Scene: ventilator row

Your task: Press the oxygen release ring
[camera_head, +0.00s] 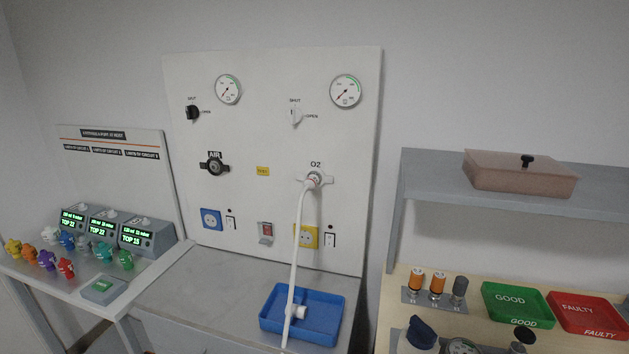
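The white wall panel carries the oxygen outlet (314,180), labelled O2, with a pale winged ring around it. A white hose (297,245) is plugged into this outlet and hangs down to a white fitting (299,311) at the blue tray (335,318). A small reddish mark shows at the outlet where the hose enters. To its left is the black AIR outlet (213,167) with a dark winged ring and no hose. Neither of my grippers is in view.
Two gauges (345,91) and two shut/open knobs (295,115) sit above the outlets. Sockets and switches (265,232) are below. Monitors and colourful figures stand on the left table (50,282). Right are a shelf (430,183), a green GOOD tray (516,304) and red FAULTY tray (588,314).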

